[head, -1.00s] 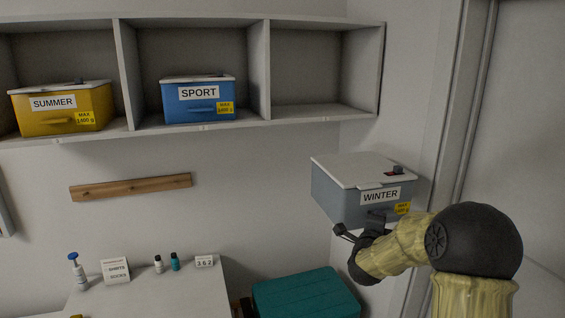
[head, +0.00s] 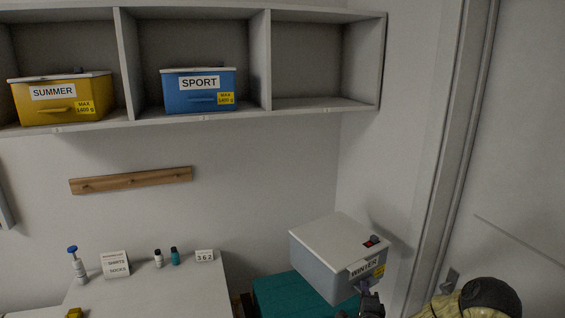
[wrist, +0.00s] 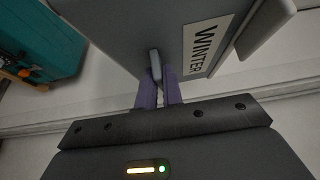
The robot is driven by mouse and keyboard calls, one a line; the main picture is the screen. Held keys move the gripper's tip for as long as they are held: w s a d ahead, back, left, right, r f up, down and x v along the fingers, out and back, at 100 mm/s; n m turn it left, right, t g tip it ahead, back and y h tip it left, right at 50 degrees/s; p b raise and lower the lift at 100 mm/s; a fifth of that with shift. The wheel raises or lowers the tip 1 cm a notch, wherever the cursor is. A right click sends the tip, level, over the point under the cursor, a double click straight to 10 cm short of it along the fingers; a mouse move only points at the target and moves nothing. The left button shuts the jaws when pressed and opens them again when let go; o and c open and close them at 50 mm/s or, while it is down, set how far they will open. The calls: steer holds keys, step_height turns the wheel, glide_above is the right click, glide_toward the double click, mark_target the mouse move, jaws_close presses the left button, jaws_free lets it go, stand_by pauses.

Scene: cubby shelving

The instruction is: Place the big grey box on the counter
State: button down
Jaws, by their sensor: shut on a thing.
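The big grey box (head: 325,262) has a white lid, a WINTER label and a yellow weight sticker. It hangs in the air at the lower right of the head view, tilted, in front of the teal box. My gripper (head: 369,300) is shut on the box's front handle. The wrist view shows the purple fingers (wrist: 158,90) closed around the handle, with the grey box (wrist: 125,35) beyond them. The white counter (head: 150,290) is at the lower left, apart from the box.
A spray bottle (head: 77,265), a small sign (head: 115,264), two small bottles and a number card (head: 204,256) stand along the counter's back. The counter's middle is clear. A teal box (head: 275,296) stands to its right. Shelves above hold yellow SUMMER (head: 62,98) and blue SPORT (head: 199,92) boxes.

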steer(key=s+a+f+y+b, duration=0.1)
steer(key=s+a+f+b, duration=0.1)
steer(key=s+a+f, duration=0.3)
steer(key=s+a+f+n+y+b, duration=0.1)
steer(key=s+a+f+b, duration=0.2)
steer(key=s+f, duration=0.5)
step_height(320, 180, down, 3)
steer(key=shift+a+r, duration=0.1)
steer(key=shift+a, duration=0.8)
step_height(320, 180, up, 9)
steer(key=w+n+y, duration=0.2)
steer(key=n+y, duration=0.1)
steer(key=y, duration=0.2)
steer(key=shift+w+n+g, duration=0.15)
steer(key=shift+n+g, duration=0.15)
steer(key=shift+n, duration=0.1)
steer(key=shift+f, duration=0.2)
